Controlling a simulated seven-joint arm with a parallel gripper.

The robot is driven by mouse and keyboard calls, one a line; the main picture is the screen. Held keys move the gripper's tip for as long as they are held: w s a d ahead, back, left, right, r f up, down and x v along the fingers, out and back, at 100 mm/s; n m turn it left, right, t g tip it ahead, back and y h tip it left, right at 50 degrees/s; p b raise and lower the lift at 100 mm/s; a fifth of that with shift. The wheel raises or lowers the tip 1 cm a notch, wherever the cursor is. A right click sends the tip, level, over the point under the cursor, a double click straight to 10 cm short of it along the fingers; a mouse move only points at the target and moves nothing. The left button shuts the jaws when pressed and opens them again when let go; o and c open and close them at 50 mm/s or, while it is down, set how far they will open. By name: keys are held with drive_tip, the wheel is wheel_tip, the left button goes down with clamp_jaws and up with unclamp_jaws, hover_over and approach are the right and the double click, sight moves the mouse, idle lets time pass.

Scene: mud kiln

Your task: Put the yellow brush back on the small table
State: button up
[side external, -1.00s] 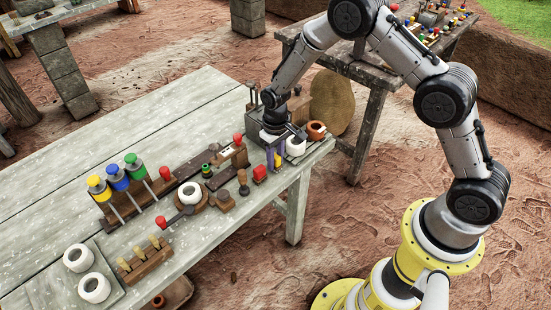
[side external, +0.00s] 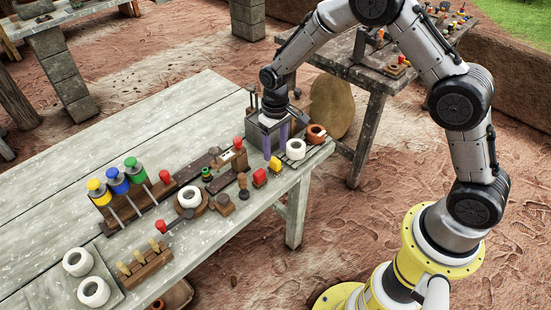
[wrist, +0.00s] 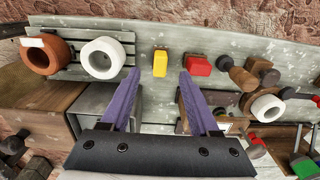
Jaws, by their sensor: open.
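The yellow brush, seen as a small yellow block (side external: 275,164), stands on the front edge of the grey work table (side external: 190,110). It also shows in the wrist view (wrist: 160,63), just beyond and between my fingertips. My gripper (side external: 276,148) has purple fingers, spread apart and empty, behind the brush on the table side. In the wrist view the open fingers (wrist: 160,78) point toward the brush, which looks clear of both. A second table (side external: 358,72) with small tools stands at the back right. I cannot tell which table is the small one.
A grey box (side external: 256,133) is close behind my fingers.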

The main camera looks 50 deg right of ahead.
wheel_tip(320, 180, up, 6)
drive_tip(key=shift+f, duration=0.1)
wheel_tip(320, 180, up, 10)
drive_tip(key=t, duration=0.2)
hover_over(276, 160)
drive_tip(key=s+d, duration=0.1)
drive_tip(key=s, duration=0.4)
drive_tip(key=s+d+r, duration=0.1)
drive_tip(key=s+r, duration=0.4)
drive_tip(key=s, duration=0.1)
drive_tip(key=s+r+t, duration=0.2)
drive_tip(key=s, duration=0.7)
drive_tip(key=s+d+r+t, duration=0.1)
drive_tip(key=s, duration=0.8)
drive_tip(key=shift+d+r+t, duration=0.3)
drive_tip(key=shift+r+t, duration=0.05)
drive_tip(key=shift+t, duration=0.05)
